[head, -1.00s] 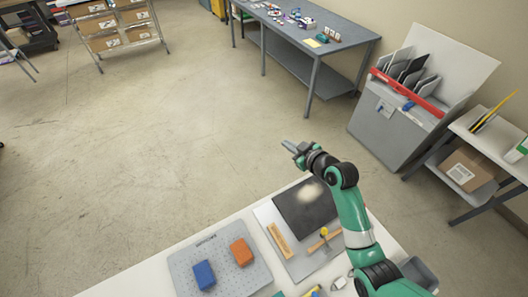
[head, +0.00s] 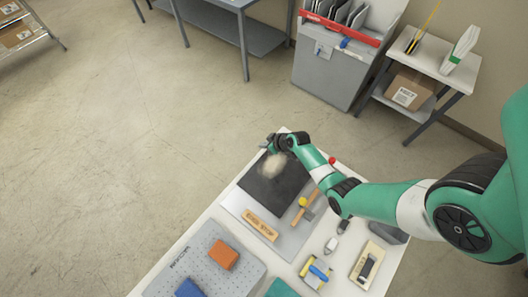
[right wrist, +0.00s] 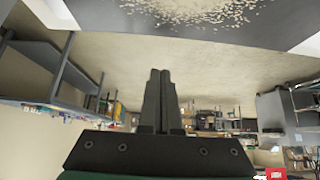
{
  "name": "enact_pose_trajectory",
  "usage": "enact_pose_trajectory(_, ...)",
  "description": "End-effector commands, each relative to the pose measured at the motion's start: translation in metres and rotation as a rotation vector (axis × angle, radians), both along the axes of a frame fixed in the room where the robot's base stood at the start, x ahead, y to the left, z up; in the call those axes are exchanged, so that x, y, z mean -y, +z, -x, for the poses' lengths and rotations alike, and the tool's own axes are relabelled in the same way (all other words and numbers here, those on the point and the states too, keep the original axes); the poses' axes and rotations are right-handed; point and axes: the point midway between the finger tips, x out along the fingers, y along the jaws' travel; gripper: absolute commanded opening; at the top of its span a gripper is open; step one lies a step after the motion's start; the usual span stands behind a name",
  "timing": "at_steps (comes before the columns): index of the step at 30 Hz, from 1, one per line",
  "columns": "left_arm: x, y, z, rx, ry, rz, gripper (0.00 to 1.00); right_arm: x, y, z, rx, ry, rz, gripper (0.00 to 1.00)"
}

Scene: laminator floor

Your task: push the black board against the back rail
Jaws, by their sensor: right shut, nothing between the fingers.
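The black board (head: 262,191) lies flat on a light grey plate (head: 236,201) on the white bench, with a pale patch that looks like loose grains (head: 272,165) near its far edge. My right gripper (head: 267,146) is shut and empty, at the board's far edge near the grains. I cannot tell whether it touches the board. In the right wrist view its fingers (right wrist: 160,98) are together, and a grey surface (right wrist: 110,12) with pale grains spans the top. I cannot make out the back rail. My left gripper is not in view.
A wooden edge stop (head: 259,225) lies at the board's near side. A wooden-handled hammer (head: 304,207) lies right of the board. A perforated plate (head: 206,254) holds an orange block (head: 223,254) and a blue block (head: 188,288). Open floor lies beyond the bench.

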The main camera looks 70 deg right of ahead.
Motion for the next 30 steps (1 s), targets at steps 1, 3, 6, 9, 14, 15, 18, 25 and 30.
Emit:
enact_pose_trajectory(1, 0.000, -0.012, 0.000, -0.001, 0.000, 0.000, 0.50, 0.002, -0.015, -0.008, -0.001, 0.002, -0.001, 0.00)
enact_pose_trajectory(3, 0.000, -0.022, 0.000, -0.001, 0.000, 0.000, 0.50, 0.005, -0.028, -0.017, -0.001, 0.001, 0.000, 0.00)
enact_pose_trajectory(6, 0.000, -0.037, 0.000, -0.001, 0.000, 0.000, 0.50, 0.009, -0.046, -0.030, -0.001, 0.003, 0.001, 0.00)
enact_pose_trajectory(9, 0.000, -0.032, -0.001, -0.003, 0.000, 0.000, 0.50, 0.010, -0.047, -0.031, -0.002, -0.001, 0.000, 0.00)
enact_pose_trajectory(14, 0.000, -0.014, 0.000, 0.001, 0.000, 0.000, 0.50, 0.002, -0.044, -0.006, -0.002, -0.002, 0.000, 0.00)
enact_pose_trajectory(15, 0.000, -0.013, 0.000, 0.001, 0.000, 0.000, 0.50, 0.001, -0.045, -0.003, -0.001, -0.002, 0.001, 0.00)
enact_pose_trajectory(18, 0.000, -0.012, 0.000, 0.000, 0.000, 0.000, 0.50, -0.001, -0.046, 0.001, 0.000, -0.001, 0.001, 0.00)
enact_pose_trajectory(25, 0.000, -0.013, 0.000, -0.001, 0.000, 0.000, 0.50, -0.001, -0.047, 0.002, -0.001, 0.000, 0.002, 0.00)
enact_pose_trajectory(30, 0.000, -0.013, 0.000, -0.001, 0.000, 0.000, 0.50, -0.007, -0.048, 0.000, -0.001, 0.013, 0.001, 0.00)
